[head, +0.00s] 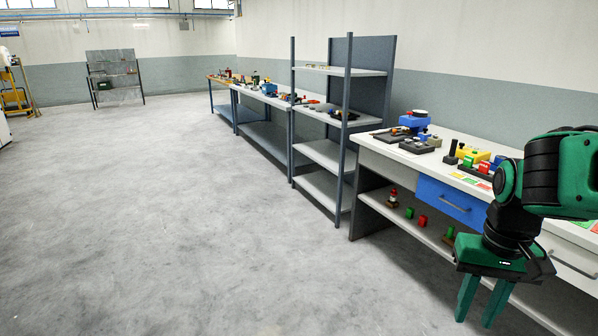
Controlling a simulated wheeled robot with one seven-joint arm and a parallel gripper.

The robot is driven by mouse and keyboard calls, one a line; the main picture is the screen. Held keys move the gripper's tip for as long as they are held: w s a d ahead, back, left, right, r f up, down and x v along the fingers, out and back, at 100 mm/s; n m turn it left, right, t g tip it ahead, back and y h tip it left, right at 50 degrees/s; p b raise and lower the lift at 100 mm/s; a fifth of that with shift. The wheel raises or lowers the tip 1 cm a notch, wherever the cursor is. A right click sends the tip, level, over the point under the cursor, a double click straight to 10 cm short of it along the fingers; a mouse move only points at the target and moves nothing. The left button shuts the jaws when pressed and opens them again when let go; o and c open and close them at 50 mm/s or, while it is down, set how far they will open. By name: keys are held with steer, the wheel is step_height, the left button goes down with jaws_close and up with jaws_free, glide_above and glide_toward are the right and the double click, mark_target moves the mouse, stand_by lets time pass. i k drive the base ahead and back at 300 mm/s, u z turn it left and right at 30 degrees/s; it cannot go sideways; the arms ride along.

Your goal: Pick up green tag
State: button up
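Small flat coloured tags lie on the white workbench top at right. One looks green (471,181), between a yellowish one and a red one (484,186). Another flat green piece (585,223) lies at the right edge, partly hidden by my arm. Which one is the green tag I cannot tell for sure. My gripper (476,312) points down in front of the bench, below its top and over the floor side. Its two green fingers are apart with nothing visible between them. It is clear of the tags.
The bench has a blue drawer (450,199) and a lower shelf with red and green items (422,221). Blocks, including a yellow one (474,155), crowd the top's back. A grey shelf rack (325,155) stands left of it. The floor at left is free.

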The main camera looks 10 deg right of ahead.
mark_target(468, 162)
steer(key=z, duration=0.55)
steer(key=i, duration=0.95)
steer(key=z, duration=0.8)
steer(key=i, duration=0.4)
steer(key=z, duration=0.15)
